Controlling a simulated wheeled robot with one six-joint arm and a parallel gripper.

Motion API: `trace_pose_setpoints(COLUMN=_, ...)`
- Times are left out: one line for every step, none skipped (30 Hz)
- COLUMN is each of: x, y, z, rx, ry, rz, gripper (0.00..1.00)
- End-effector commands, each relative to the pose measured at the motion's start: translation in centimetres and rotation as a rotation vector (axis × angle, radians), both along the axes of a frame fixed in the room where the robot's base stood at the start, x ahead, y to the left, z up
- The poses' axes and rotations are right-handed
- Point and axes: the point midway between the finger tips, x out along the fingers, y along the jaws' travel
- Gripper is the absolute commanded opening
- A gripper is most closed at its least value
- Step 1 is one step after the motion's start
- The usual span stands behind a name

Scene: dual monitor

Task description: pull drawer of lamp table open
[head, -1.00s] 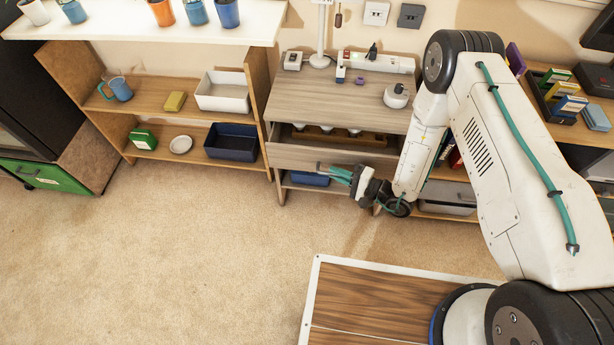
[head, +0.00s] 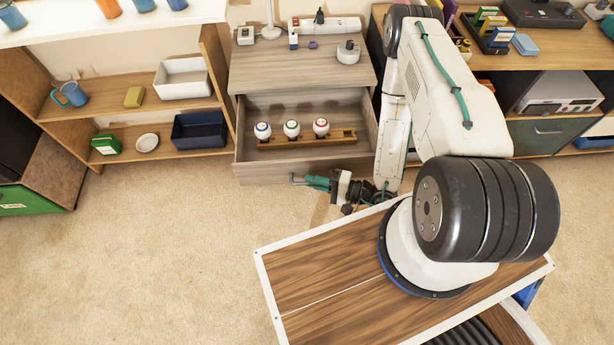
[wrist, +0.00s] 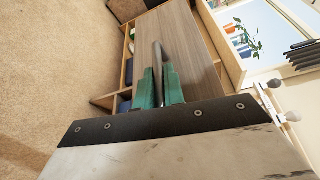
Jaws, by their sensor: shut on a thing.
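The lamp table (head: 295,70) is a grey-brown wood cabinet against the wall. Its drawer (head: 258,168) stands well out, with the inside in plain view. A wooden rack (head: 308,138) inside holds three white bulb-like pieces with blue, green and red rings. My gripper (head: 312,182), with green fingers, is at the drawer front, low and right of its middle. In the wrist view my gripper (wrist: 160,88) is shut on the grey bar handle (wrist: 158,55), which stands between the fingers before the wood drawer front (wrist: 195,60).
A shelf unit (head: 215,80) with a white bin (head: 182,78) and a navy bin (head: 200,130) stands close left of the drawer. A desk (head: 545,60) with boxes is at the right. Carpet (head: 150,240) is clear at the front left.

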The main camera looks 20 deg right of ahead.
Motion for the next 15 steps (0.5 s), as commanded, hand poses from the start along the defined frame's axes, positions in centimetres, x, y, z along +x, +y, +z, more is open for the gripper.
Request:
trace_pose_setpoints(x=-0.29, y=0.04, z=0.02, rx=0.003, ry=0.002, rz=0.004, gripper=0.00)
trace_pose_setpoints(x=-0.33, y=-0.02, z=0.03, rx=0.002, ry=0.002, rz=0.003, gripper=0.00)
trace_pose_setpoints(x=-0.38, y=-0.06, z=0.03, rx=0.003, ry=0.002, rz=0.002, gripper=0.00)
trace_pose_setpoints(x=-0.40, y=-0.09, z=0.03, rx=0.003, ry=0.002, rz=0.002, gripper=0.00)
trace_pose_setpoints(x=-0.41, y=-0.11, z=0.04, rx=0.003, ry=0.002, rz=0.002, gripper=0.00)
trace_pose_setpoints(x=-0.41, y=-0.13, z=0.05, rx=0.003, ry=0.002, rz=0.002, gripper=0.00)
trace_pose_setpoints(x=-0.40, y=-0.14, z=0.04, rx=0.003, ry=0.002, rz=0.002, gripper=0.00)
trace_pose_setpoints(x=-0.40, y=-0.15, z=0.04, rx=0.003, ry=0.002, rz=0.001, gripper=0.00)
trace_pose_setpoints(x=-0.39, y=-0.16, z=0.04, rx=0.003, ry=0.002, rz=0.001, gripper=0.00)
trace_pose_setpoints(x=-0.39, y=-0.17, z=0.04, rx=0.003, ry=0.002, rz=0.001, gripper=0.00)
trace_pose_setpoints(x=-0.39, y=-0.17, z=0.04, rx=0.003, ry=0.002, rz=0.001, gripper=0.00)
trace_pose_setpoints(x=-0.39, y=-0.19, z=0.04, rx=0.003, ry=0.002, rz=0.001, gripper=0.00)
trace_pose_setpoints(x=-0.38, y=-0.19, z=0.04, rx=0.003, ry=0.002, rz=0.001, gripper=0.16)
trace_pose_setpoints(x=-0.37, y=-0.21, z=0.03, rx=0.003, ry=0.002, rz=0.000, gripper=0.25)
trace_pose_setpoints(x=-0.36, y=-0.24, z=0.03, rx=0.002, ry=0.002, rz=-0.001, gripper=0.33)
